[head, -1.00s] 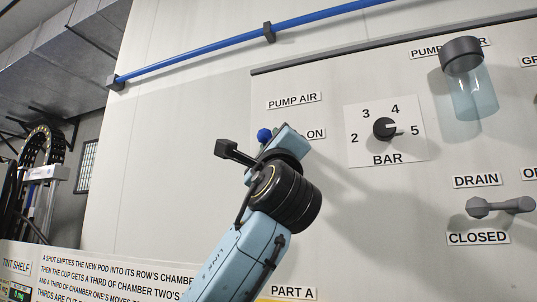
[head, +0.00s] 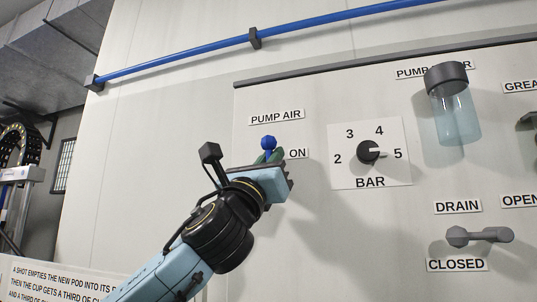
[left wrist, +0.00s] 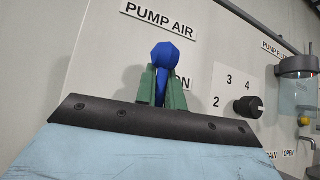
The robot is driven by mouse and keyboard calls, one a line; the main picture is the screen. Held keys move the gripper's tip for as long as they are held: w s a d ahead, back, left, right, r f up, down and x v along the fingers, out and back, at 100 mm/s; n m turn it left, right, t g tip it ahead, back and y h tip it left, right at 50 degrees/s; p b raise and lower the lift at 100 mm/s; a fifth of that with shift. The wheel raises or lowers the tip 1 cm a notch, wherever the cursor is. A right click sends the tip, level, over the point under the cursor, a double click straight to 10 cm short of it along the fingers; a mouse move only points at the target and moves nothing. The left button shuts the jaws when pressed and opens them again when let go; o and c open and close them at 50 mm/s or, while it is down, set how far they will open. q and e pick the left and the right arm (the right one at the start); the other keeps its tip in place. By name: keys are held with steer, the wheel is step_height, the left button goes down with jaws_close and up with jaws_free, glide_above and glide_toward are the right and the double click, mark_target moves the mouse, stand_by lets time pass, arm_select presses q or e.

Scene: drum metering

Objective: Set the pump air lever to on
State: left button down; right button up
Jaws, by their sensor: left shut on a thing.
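The pump air lever (head: 268,143) has a blue ball end and stands roughly upright on the pale panel, under the PUMP AIR label (head: 276,117) and left of the ON label (head: 298,153). My left gripper (head: 268,157) is at the lever with its green fingers shut on the stem just below the ball. In the left wrist view, the blue lever (left wrist: 165,56) rises between the two green fingers (left wrist: 161,88). The lever's base is hidden behind the gripper. My right gripper is not in view.
A BAR dial (head: 369,152) with a black knob is right of the lever. A clear filter cup (head: 455,115) and a grey drain lever (head: 478,236) are farther right. A blue pipe (head: 190,58) runs above. The panel left of the lever is clear.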

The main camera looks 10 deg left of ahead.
arm_select(q)
steer(key=shift+s+a+r+m+h, duration=0.15)
steer(key=shift+s+r+m+h, duration=0.15)
steer(key=shift+r, duration=0.25)
steer(key=c, duration=1.6)
jaws_free()
steer(key=shift+o, duration=0.5)
steer(key=shift+s, duration=0.2)
steer(key=shift+w+f, duration=0.1)
steer(key=shift+f, duration=0.35)
steer(key=b+v, duration=0.5)
steer(key=v, duration=0.8)
steer(key=shift+s+r, duration=0.2)
